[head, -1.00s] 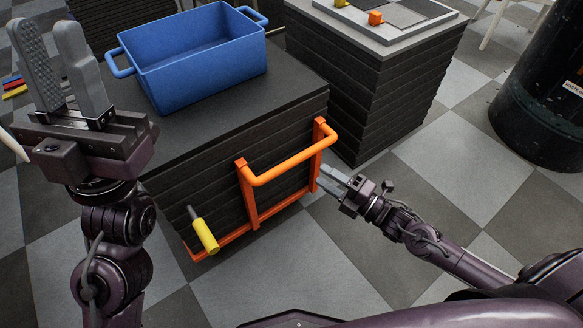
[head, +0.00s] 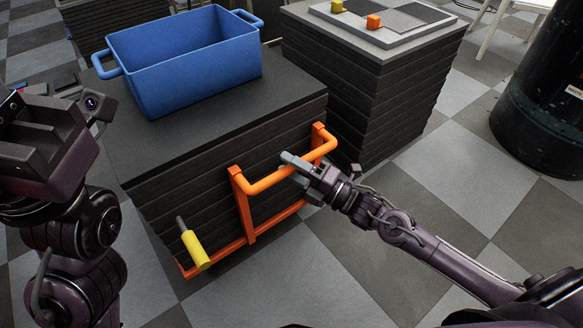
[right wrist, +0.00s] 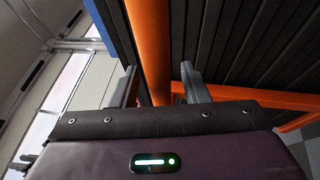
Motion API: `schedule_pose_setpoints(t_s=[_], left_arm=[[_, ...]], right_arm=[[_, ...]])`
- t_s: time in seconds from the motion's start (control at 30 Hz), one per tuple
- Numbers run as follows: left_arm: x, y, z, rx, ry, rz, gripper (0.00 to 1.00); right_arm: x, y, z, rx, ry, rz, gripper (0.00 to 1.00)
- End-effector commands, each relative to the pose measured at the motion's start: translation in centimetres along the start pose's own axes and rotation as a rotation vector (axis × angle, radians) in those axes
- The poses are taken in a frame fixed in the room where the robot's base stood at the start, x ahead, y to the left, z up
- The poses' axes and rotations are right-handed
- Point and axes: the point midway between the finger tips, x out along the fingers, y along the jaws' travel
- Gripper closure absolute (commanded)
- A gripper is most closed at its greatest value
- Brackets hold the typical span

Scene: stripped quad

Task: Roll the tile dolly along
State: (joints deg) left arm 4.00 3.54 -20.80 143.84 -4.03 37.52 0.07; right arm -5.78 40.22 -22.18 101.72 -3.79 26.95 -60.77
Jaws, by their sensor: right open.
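The tile dolly has an orange frame with a push bar (head: 260,185) in front of a tall stack of dark tiles (head: 150,165). My right gripper (head: 296,168) is open at the right part of the bar. In the right wrist view the orange bar (right wrist: 150,45) runs between its two spread fingers (right wrist: 160,82); I cannot tell whether they touch it. A yellow grip (head: 195,249) sticks out low on the frame's left side.
A blue open bin (head: 185,65) stands on the tile stack. A second dark stack (head: 375,85) beside it carries a grey board (head: 395,30) with small yellow and orange blocks. A dark drum (head: 550,110) stands at right. The checkered floor in front is clear.

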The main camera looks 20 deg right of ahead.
Motion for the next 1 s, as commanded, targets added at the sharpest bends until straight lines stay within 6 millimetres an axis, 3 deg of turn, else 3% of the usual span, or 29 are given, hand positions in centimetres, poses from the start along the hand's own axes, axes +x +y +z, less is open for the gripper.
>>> schedule_pose_setpoints(t_s=[0.13,0.43,0.77,0.93,1.0], left_arm=[[0.0,0.0,0.0,0.0,0.0,0.0,0.74],[0.0,0.0,0.0,-0.001,0.0,0.0,0.74],[-0.1,0.0,0.0,-0.001,0.0,0.0,0.74],[-0.6,0.1,0.0,0.001,-0.003,0.002,0.74],[0.2,0.4,-0.4,0.003,0.025,0.015,0.74]], right_arm=[[0.0,0.0,0.0,0.0,0.0,0.0,0.61],[-0.1,0.0,0.0,0.0,0.0,0.0,1.0],[0.2,-0.1,0.1,-0.001,-0.001,0.0,1.0],[1.6,-0.4,0.8,-0.003,-0.001,0.003,1.0],[2.6,-0.7,1.2,-0.004,-0.002,0.004,1.0]])
